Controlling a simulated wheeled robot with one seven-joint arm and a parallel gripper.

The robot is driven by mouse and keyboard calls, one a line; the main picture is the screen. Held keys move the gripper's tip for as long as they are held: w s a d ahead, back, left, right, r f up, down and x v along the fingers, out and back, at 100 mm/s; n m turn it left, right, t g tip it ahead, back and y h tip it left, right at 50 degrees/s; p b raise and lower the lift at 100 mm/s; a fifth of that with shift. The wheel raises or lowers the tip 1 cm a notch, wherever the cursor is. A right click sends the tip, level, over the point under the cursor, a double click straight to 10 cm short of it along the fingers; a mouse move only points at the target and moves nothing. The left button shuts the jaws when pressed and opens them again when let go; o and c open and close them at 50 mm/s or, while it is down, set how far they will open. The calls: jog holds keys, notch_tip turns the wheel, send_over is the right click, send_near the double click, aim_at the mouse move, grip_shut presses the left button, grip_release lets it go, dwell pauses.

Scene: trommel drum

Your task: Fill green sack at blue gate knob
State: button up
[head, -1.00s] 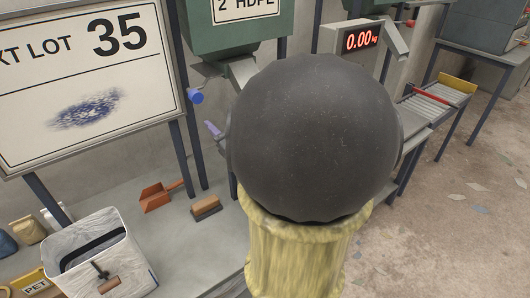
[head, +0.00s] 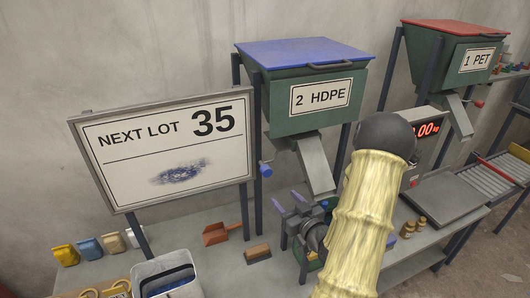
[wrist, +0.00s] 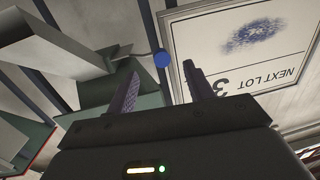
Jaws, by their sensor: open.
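The blue gate knob (head: 265,169) sticks out at the left of the chute (head: 317,165) under the "2 HDPE" hopper (head: 300,105). My gripper (head: 287,202) is open and empty, below and slightly right of the knob in the head view. In the wrist view the blue knob (wrist: 161,59) shows between the two purple fingertips, apart from them and farther off. A small green patch (head: 313,263) shows below my gripper, mostly hidden by my arm. I cannot tell whether it is the green sack.
A "NEXT LOT 35" board (head: 165,145) stands left of the chute. An orange dustpan (head: 216,234) and a brush (head: 257,253) lie on the bench. A white bin (head: 165,275) is at the front. The "1 PET" hopper (head: 455,65), a scale (head: 445,195) and brass weights (head: 407,229) are right.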

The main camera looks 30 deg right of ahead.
jog(key=s+m+p, duration=0.1)
jog(key=p, duration=0.2)
jog(key=s+a+r+m+h+p, duration=0.1)
jog(key=p, duration=0.3)
jog(key=s+r+m+h+p, duration=0.1)
jog(key=p, duration=0.2)
jog(key=shift+s+a+m, duration=0.15)
jog(key=shift+a+m, duration=0.15)
jog(key=shift+a, duration=0.05)
jog(key=shift+f, duration=0.1)
